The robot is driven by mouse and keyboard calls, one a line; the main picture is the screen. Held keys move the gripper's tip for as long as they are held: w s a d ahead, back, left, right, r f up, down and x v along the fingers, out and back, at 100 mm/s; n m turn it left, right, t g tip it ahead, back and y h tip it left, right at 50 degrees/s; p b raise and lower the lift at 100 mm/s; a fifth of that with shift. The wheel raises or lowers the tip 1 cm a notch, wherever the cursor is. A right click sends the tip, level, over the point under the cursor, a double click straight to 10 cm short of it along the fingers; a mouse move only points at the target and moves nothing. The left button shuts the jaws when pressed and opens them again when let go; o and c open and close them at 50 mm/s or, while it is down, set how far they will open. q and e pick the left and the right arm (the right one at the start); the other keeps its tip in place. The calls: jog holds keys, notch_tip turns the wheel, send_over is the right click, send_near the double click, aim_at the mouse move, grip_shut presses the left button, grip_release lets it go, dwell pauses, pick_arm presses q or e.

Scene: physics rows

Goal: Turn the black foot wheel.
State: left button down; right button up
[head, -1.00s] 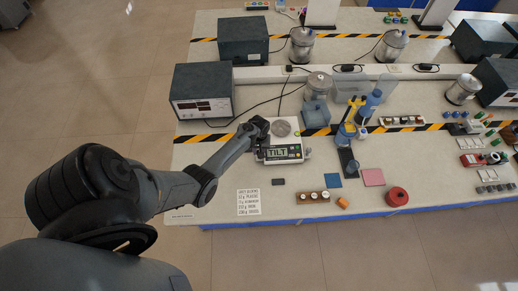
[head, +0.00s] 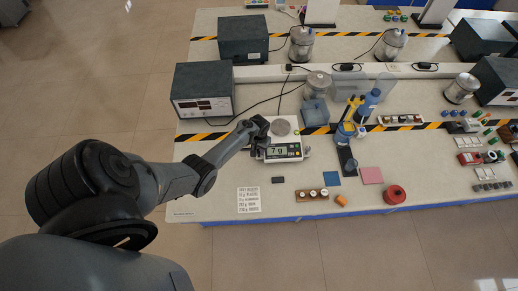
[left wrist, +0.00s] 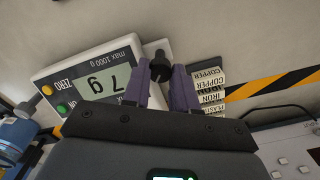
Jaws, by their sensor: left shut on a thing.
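A white balance (head: 300,143) stands near the front of the bench, with a round grey pan (head: 281,128) and a display that reads 7 g. In the left wrist view the balance (left wrist: 125,52) appears upside down, with orange and green buttons. The black foot wheel (left wrist: 160,64) shows at the balance's corner, between the purple fingertips. My left gripper (head: 260,134) is at the left side of the balance and is shut on the wheel; it also shows in the left wrist view (left wrist: 165,78). In the head view the gripper hides the wheel. My right gripper is out of view.
A wooden block with weights (head: 312,194), a dark small block (head: 278,180) and a printed sheet (head: 248,199) lie in front of the balance. A blue-grey box (head: 315,112) stands behind it.

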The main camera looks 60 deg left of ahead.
pick_arm(q)
jog(key=c, duration=0.9)
grip_release()
jog(key=shift+r, duration=0.5)
jog(key=shift+r+p, duration=0.85)
jog(key=shift+r, duration=4.05)
